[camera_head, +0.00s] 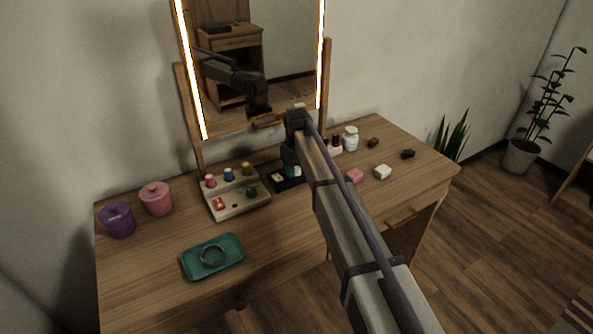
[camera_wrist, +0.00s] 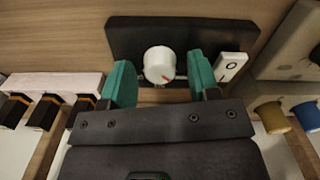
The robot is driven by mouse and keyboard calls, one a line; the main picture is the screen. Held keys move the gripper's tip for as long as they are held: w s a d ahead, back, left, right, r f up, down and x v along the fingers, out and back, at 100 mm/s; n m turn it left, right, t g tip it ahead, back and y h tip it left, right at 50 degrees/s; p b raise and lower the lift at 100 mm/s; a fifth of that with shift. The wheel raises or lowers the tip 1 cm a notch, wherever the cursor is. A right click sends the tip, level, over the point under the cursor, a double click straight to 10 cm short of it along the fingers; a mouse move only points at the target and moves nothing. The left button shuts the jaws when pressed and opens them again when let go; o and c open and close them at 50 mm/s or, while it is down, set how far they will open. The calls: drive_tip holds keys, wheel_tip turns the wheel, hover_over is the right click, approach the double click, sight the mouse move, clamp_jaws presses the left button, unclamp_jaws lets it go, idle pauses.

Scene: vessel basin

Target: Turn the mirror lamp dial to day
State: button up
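The mirror lamp dial (camera_wrist: 159,65) is a round white knob with a red mark that points toward the lower right in the wrist view. It sits on a black panel (camera_wrist: 135,38), which also shows on the dressing table in the head view (camera_head: 287,184). My gripper (camera_wrist: 162,78) is open, with one teal finger on each side of the dial. Gaps show between both fingers and the dial. A white rocker switch (camera_wrist: 230,66) marked O and I is just right of the right finger. In the head view my gripper (camera_head: 292,165) largely hides the dial.
A tray with small bottles (camera_head: 237,205) stands beside the panel. The lit mirror (camera_head: 285,45) rises behind.

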drive_tip(key=c, duration=0.9)
drive_tip(key=shift+m, duration=0.5)
drive_tip(key=m, duration=0.3)
drive_tip(key=shift+m, duration=0.4)
drive_tip(key=m, duration=0.5)
drive_tip(key=o, duration=1)
drive_tip(key=shift+c, duration=0.2)
